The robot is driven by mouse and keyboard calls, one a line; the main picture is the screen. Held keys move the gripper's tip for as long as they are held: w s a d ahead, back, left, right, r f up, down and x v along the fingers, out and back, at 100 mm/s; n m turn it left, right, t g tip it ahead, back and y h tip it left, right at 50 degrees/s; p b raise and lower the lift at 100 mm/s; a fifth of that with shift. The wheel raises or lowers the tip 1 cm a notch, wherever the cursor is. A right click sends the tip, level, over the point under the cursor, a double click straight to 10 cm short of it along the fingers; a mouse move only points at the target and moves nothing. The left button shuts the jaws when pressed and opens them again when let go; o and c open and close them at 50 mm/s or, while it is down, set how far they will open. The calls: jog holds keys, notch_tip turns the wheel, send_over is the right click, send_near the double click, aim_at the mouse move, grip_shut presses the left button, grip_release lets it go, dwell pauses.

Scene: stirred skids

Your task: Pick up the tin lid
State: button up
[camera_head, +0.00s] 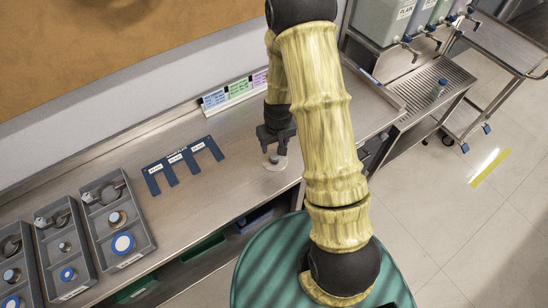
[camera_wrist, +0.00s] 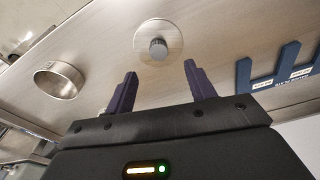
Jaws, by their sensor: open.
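The tin lid (camera_wrist: 143,48) is a pale flat disc with a dark grey knob at its centre. It lies on the steel counter, and in the head view the lid (camera_head: 280,165) shows just below my gripper (camera_head: 275,148). In the wrist view my gripper (camera_wrist: 161,70) is open and empty. The lid shows beyond the two purple-grey fingertips, with its knob roughly in line with the gap between them. The knob is not between the fingers. A round metal tin or ring (camera_wrist: 60,80) stands to the left in the wrist view; I cannot see it in the head view.
A blue slotted plate (camera_head: 183,163) lies left of the lid, and also shows at right in the wrist view (camera_wrist: 285,73). Grey trays (camera_head: 143,241) with parts stand further left. Coloured label cards (camera_head: 236,91) stand along the wall. The counter's front edge is close to the lid.

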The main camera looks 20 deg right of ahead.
aim_at(274, 156)
jog(key=f, duration=0.2)
jog(key=shift+w+f+p, duration=0.3)
jog(key=shift+a+f, duration=0.15)
jog(key=shift+a, duration=0.05)
jog(key=shift+s, duration=0.15)
jog(key=shift+d, duration=0.2)
jog(key=shift+d, duration=0.1)
jog(key=shift+f, duration=0.15)
jog(key=shift+f+p, duration=0.55)
jog(key=shift+p, duration=0.1)
jog(key=shift+w+f+p, duration=0.25)
jog(key=shift+f+p, duration=0.1)
jog(key=shift+f, duration=0.6)
jog(key=shift+w+f+p, duration=0.2)
jog(key=shift+f+p, duration=0.15)
jog(key=shift+f, duration=0.55)
